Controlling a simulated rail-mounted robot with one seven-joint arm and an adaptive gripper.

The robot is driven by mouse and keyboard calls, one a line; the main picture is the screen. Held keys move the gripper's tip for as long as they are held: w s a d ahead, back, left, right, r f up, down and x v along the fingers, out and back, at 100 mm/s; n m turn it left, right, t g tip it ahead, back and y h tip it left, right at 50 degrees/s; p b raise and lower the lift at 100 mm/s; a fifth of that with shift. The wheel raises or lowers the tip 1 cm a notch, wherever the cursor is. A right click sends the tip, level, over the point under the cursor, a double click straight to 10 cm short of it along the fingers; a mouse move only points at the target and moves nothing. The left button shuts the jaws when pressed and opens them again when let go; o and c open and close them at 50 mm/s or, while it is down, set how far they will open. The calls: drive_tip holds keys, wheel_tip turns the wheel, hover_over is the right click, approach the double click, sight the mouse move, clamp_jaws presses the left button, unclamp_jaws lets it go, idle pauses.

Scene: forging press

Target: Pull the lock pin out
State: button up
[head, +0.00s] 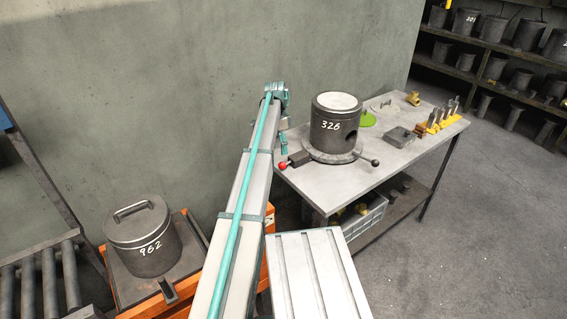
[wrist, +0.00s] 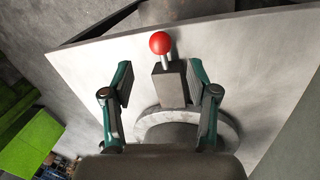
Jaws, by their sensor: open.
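The lock pin shows in the wrist view as a red ball knob (wrist: 160,43) on a short silver stem. The stem goes into a dark block (wrist: 170,86) beside a round grey flange (wrist: 228,128). In the head view the red knob (head: 283,165) is at the left of the flange (head: 331,155) under the dark cylinder marked 326 (head: 338,128). My gripper (wrist: 160,72) is open, with one finger on each side of the block and the knob beyond the fingertips. No finger visibly touches either. In the head view my arm hides most of my gripper (head: 284,143).
A black-knobbed lever (head: 375,162) sticks out right of the flange. The grey table (head: 385,170) also holds a small grey box (head: 399,137), a green disc (head: 367,119) and a yellow tool rack (head: 440,126). A lidded pot marked 962 (head: 143,240) stands lower left.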

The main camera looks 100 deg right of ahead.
drive_tip(key=f, duration=0.2)
drive_tip(key=a+f+p, duration=0.1)
drive_tip(key=f, duration=0.4)
drive_tip(key=shift+s+a+f+p, duration=0.15)
drive_tip(key=shift+s+f+p, duration=0.05)
drive_tip(key=shift+p, duration=0.2)
clamp_jaws()
